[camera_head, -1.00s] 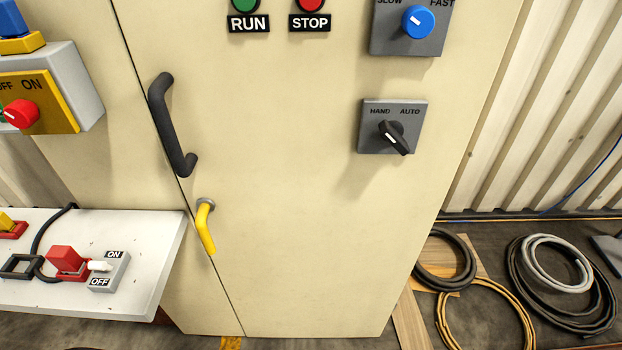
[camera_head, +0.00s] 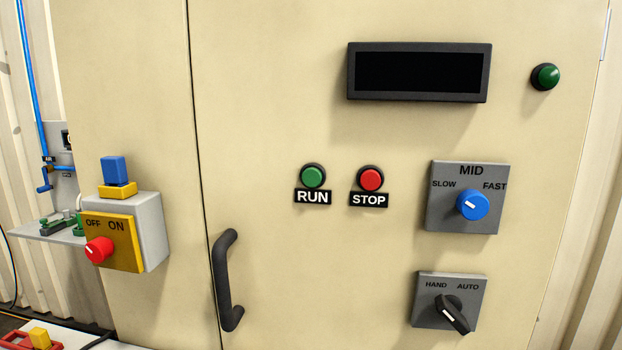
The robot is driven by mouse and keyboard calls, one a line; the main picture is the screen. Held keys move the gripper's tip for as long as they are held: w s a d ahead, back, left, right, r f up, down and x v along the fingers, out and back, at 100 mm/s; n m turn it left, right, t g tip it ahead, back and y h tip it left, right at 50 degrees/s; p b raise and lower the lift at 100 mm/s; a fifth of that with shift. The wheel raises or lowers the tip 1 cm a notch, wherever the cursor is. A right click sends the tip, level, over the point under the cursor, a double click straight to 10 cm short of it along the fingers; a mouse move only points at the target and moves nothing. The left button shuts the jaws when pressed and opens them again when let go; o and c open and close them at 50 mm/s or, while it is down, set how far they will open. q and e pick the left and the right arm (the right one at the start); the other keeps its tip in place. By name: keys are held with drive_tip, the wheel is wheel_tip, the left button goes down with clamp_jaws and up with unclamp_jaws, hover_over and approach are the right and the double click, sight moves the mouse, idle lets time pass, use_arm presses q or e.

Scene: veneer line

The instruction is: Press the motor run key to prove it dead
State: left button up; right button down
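The green RUN key (camera_head: 313,177) sits on the cream cabinet door (camera_head: 290,110), above a black label reading RUN. The red STOP key (camera_head: 370,180) is just to its right. The display (camera_head: 420,72) above is black. A dark green lamp (camera_head: 545,77) at the upper right looks unlit. The isolator box (camera_head: 130,235) at the left has a red knob (camera_head: 99,250) on a yellow plate marked OFF and ON; its pointer aims to the upper left, towards OFF. Neither of my grippers is in view.
A blue SLOW-MID-FAST knob (camera_head: 472,205) and a black HAND-AUTO switch (camera_head: 452,313) are right of the keys. A black door handle (camera_head: 227,280) stands out below left of RUN. A white table (camera_head: 75,342) edges in at the bottom left. The space before the keys is clear.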

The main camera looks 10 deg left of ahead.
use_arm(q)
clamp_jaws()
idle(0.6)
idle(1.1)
